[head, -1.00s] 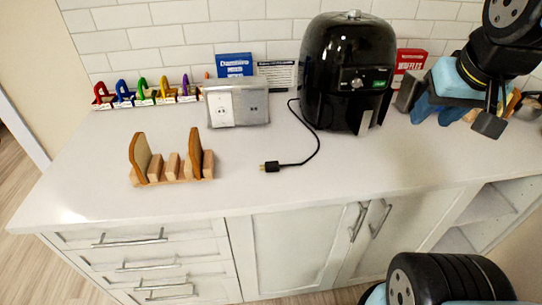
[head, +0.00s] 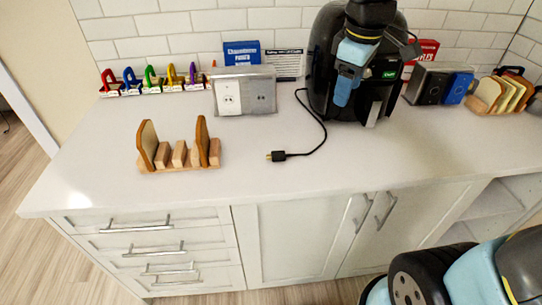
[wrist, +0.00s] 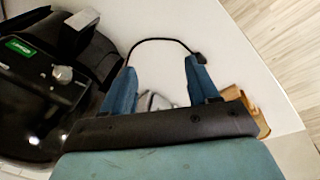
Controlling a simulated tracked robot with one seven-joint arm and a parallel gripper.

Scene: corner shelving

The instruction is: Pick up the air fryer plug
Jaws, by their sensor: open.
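The air fryer plug (head: 277,156) lies on the white counter, at the end of a black cord that curves back to the black air fryer (head: 325,75). My gripper (head: 343,98) is in front of the air fryer, up and to the right of the plug, and hides part of the fryer's front. In the wrist view, my gripper's (wrist: 160,65) two blue fingers are spread apart with nothing between them held. The plug (wrist: 199,57) shows there just beyond the right fingertip, apart from it, with the cord arching above both fingers.
A wooden rack with bread slices (head: 180,157) stands left of the plug. A grey outlet box (head: 245,95) stands behind it. A toaster (head: 427,85) and another bread rack (head: 500,95) are at the right. The counter around the plug is clear.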

